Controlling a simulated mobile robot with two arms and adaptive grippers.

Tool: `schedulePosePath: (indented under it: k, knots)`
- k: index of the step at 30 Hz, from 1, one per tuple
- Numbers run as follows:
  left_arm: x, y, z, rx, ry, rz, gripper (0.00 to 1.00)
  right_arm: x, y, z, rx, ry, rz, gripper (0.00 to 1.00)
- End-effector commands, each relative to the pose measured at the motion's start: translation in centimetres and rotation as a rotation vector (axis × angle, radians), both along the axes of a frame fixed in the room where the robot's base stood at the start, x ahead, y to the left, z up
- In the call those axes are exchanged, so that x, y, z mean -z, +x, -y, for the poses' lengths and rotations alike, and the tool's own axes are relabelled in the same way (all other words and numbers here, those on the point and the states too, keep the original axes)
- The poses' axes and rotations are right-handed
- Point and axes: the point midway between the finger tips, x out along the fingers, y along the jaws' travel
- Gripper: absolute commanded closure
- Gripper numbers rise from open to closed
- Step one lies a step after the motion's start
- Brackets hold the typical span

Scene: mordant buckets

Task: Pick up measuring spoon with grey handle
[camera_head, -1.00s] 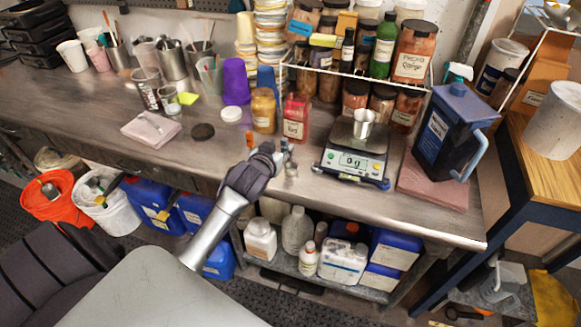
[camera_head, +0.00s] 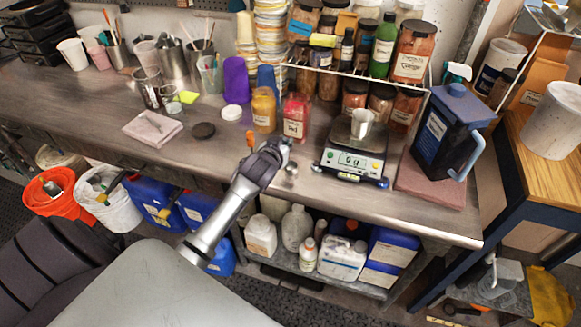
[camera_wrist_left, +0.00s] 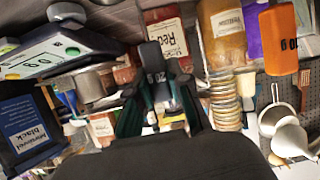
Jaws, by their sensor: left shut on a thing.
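The measuring spoon with grey handle (camera_wrist_left: 155,62) shows in the left wrist view as a dark grey block with pale lettering. My left gripper (camera_wrist_left: 160,92) is shut on this handle, with one dark finger on each side. In the head view my left gripper (camera_head: 276,150) is over the front part of the bench, in front of the red jar, and it hides most of the spoon. An orange handle (camera_wrist_left: 279,40) marked 10 g stands apart at the right in the wrist view; it also shows beside the gripper in the head view (camera_head: 250,139). My right gripper is not in view.
A red-labelled jar (camera_head: 296,116) and an amber jar (camera_head: 264,110) stand just behind the gripper. A digital scale (camera_head: 352,160) with a metal cup is to the right. A small metal piece (camera_head: 291,168) is close by. The bench front is clear to the left.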

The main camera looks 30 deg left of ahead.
Motion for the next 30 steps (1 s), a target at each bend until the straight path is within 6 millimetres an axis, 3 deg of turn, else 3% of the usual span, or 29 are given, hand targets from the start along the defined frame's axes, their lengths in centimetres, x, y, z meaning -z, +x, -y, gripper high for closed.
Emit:
schedulePosePath:
  k: [11, 16, 20, 30]
  knots:
    - [-0.3, 0.0, 0.0, 0.0, 0.0, 0.0, 1.0, 0.1, 0.0, 0.0, 0.0, 0.0, 0.0, 1.0]
    - [-1.9, 0.0, -0.1, 0.0, 0.002, 0.005, 1.0, 0.6, 0.0, 0.0, 0.0, 0.0, 0.0, 1.0]
    - [-4.4, 0.1, 0.0, 0.0, 0.001, 0.008, 1.0, 1.4, 0.0, 0.0, 0.0, 0.0, 0.0, 1.0]
    - [-8.6, 1.1, 7.8, 0.002, -0.005, 0.006, 1.0, 3.4, 0.0, 0.1, 0.0, -0.001, 0.0, 1.0]
